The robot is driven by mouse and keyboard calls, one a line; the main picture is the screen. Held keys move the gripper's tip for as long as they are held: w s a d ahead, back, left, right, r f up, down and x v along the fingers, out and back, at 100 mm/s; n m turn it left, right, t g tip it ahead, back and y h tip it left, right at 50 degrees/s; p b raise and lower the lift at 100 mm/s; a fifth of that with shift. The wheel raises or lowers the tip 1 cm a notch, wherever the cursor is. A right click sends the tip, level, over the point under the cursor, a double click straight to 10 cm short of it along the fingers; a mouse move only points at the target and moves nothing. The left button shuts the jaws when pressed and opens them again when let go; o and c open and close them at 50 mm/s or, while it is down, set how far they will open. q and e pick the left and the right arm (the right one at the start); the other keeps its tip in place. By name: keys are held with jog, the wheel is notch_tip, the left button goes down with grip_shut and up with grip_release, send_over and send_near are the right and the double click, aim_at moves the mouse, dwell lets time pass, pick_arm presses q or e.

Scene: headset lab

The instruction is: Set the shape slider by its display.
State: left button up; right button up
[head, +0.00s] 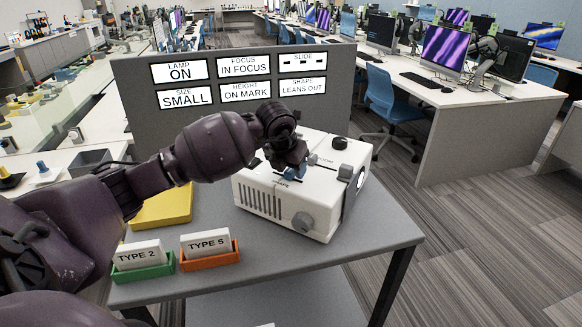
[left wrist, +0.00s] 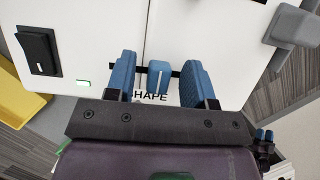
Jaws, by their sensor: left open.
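The white machine (head: 285,200) stands on the grey table, and its top faces me in the left wrist view (left wrist: 195,30). The shape slider, a blue knob (left wrist: 158,76) in a dark slot above the word SHAPE, lies between the two blue fingers of my left gripper (left wrist: 159,68). The gripper is open, with a gap on each side of the knob. In the head view my left gripper (head: 292,160) is over the machine's top and hides the slider. The shape display (head: 302,86) reads LEANS OUT. My right gripper is out of view.
Other displays on the grey panel (head: 150,110) read LAMP ON, IN FOCUS, SMALL and ON MARK, plus a slide picture. A black rocker switch (left wrist: 38,50) and grey knob (left wrist: 293,25) flank the slider. TYPE 2 (head: 140,255) and TYPE 5 (head: 206,243) slides stand in holders.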

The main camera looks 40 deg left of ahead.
pick_arm(q)
grip_shut()
jog(key=shift+a, duration=0.1)
jog(key=shift+a, duration=0.55)
grip_release()
